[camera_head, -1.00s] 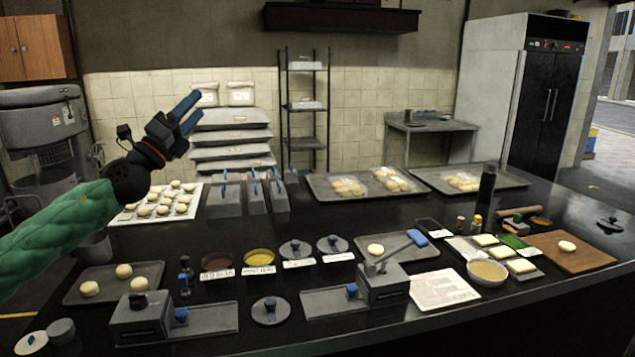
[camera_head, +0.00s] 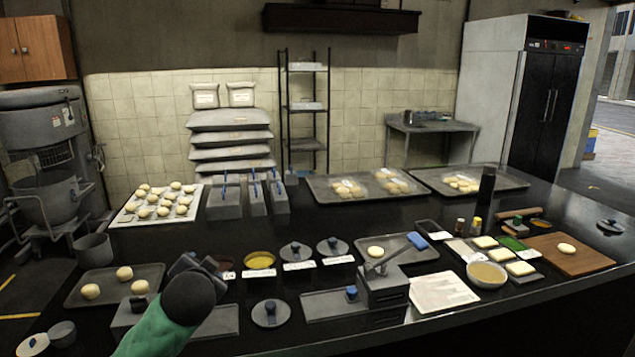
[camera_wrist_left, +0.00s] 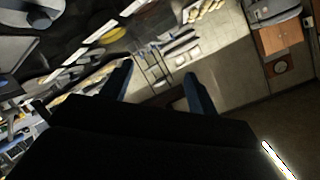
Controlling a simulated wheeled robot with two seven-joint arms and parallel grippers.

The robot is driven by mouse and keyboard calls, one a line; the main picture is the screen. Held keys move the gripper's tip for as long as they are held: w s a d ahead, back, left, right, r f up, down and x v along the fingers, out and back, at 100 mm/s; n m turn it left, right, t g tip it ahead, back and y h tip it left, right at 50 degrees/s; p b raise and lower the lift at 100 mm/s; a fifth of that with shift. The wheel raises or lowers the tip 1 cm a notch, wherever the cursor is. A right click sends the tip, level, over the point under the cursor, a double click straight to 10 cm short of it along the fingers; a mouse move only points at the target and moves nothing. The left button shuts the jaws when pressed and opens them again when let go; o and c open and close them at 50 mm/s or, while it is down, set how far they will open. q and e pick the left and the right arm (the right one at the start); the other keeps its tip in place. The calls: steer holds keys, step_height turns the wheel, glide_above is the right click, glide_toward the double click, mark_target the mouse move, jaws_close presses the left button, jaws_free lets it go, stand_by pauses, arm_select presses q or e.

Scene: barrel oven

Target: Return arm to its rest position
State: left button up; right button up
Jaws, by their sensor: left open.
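My left arm (camera_head: 165,330), with a green sleeve and dark wrist, comes up from the bottom of the head view. My left gripper (camera_head: 195,264) is low over the front of the counter, foreshortened, and its fingertips are hard to make out there. In the left wrist view the two blue fingers of my left gripper (camera_wrist_left: 158,85) stand apart with nothing between them. The arm hides part of a grey press-like device (camera_head: 127,312) at the front left. My right gripper is not in view.
The dark counter (camera_head: 330,220) is crowded. A tray with dough balls (camera_head: 75,291) lies left of the arm, a bowl of yellow filling (camera_head: 259,260) and a second press (camera_head: 383,288) lie right. A white tray of dough (camera_head: 125,215) is behind. The air above the counter is clear.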

arm_select(q)
steer(key=s+d+f+n+g+h, duration=0.1)
steer(key=s+d+f+g, duration=0.2)
steer(key=s+f, duration=0.9)
steer(key=s+d+f+n+g+h+p, duration=0.1)
steer(key=s+d+f+g, duration=0.3)
steer(key=s+f, duration=0.8)
steer(key=s+d+f+n+g+h, duration=0.1)
steer(key=s+d+f+g+h, duration=0.2)
steer(key=s+f, duration=0.9)
steer(key=s+d+g, duration=0.1)
steer(key=s, duration=0.3)
steer(key=shift+s+d+f+n+p, duration=0.3)
steer(key=shift+f, duration=0.05)
